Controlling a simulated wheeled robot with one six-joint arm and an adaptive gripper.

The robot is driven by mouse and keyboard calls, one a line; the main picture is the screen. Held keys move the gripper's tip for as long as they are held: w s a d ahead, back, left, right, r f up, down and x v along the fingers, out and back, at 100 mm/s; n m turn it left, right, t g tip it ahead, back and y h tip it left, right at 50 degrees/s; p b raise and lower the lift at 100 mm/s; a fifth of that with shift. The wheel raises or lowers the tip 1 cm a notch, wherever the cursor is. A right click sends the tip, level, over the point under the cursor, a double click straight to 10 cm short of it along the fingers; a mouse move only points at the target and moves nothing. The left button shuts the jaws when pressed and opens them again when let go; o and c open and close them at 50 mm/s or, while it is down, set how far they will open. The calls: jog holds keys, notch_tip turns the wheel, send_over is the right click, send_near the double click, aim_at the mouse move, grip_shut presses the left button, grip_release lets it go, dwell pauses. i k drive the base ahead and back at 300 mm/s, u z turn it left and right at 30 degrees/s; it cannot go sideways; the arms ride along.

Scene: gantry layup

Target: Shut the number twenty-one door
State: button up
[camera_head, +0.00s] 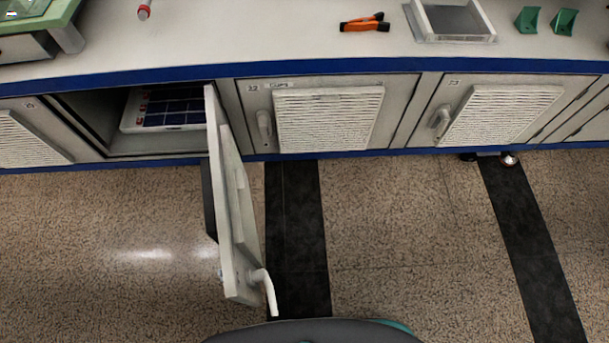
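An open grey cabinet door (236,212) stands swung out from the bench front, seen nearly edge-on, with its pale lever handle (264,288) at the near end. Its own number is not visible. It hangs at the right side of an open compartment (85,110), between the door that seems marked 20 (28,137) and the door marked 22 (325,117). Inside lies a white tray-like item with a dark blue panel (172,112). My gripper is not in view.
The door marked 23 (500,112) is shut. The speckled floor (110,250) is clear left and right of the open door. My rounded base shows at the bottom.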

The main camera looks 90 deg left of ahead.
aim_at(236, 268)
jog(key=i, duration=0.85)
jog(key=u, duration=4.45)
jog(key=i, duration=0.5)
jog(key=z, duration=0.05)
jog(key=k, duration=0.9)
jog(key=z, duration=0.2)
